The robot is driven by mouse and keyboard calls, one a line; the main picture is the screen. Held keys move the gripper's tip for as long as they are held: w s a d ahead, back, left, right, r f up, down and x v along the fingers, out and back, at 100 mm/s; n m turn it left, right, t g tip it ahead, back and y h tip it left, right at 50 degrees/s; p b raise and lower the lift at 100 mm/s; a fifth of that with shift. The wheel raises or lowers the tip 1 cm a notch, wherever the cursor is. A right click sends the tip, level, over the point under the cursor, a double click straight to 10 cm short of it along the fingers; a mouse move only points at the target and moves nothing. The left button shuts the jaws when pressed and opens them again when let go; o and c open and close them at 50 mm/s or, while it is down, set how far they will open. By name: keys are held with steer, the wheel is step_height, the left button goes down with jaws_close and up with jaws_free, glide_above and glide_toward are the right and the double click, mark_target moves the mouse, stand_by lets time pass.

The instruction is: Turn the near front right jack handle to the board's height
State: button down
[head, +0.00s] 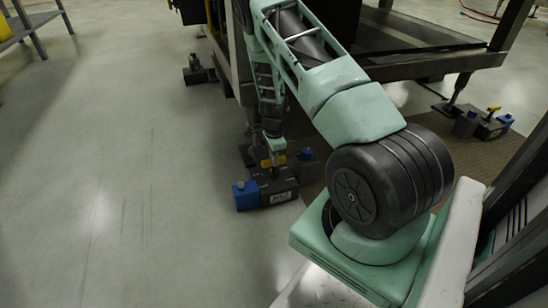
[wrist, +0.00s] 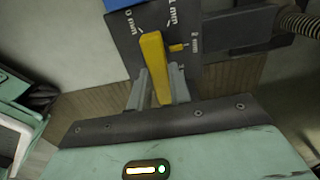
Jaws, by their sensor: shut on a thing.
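The jack (head: 278,186) is a dark block on the floor with a blue part at its left end. Its yellow handle (wrist: 153,62) stands in front of a dark scale plate (wrist: 120,58) with white marks that read 0 mm, 1 mm and 2 mm. In the wrist view the handle's top end points up, between the 0 mm and 1 mm marks. My gripper (wrist: 158,86) is shut on the handle, one grey finger on each side. In the head view my gripper (head: 273,150) reaches down to the jack from above. No height board is recognisable.
A small yellow peg (wrist: 177,47) sticks out right of the handle. A ribbed hose (wrist: 298,22) is at upper right. A machine frame (head: 420,62) stands over the jack's right. Other jacks stand at back left (head: 197,74) and right (head: 482,125).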

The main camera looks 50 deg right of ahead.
steer(key=shift+r+p, duration=0.1)
steer(key=shift+p, duration=0.2)
steer(key=shift+r+n+p, duration=0.1)
steer(key=shift+n+p, duration=0.8)
steer(key=shift+n, duration=0.1)
steer(key=n+p, duration=0.3)
steer(key=shift+n, duration=0.4)
steer(key=n+p, duration=0.3)
steer(key=shift+n, duration=0.3)
steer(key=n+p, duration=0.2)
steer(key=n, duration=0.1)
steer(key=shift+n, duration=0.3)
steer(key=n+p, duration=0.3)
steer(key=n, duration=0.2)
steer(key=n+p, duration=0.2)
steer(key=n, duration=0.3)
steer(key=shift+n, duration=0.4)
steer(key=shift+f, duration=0.2)
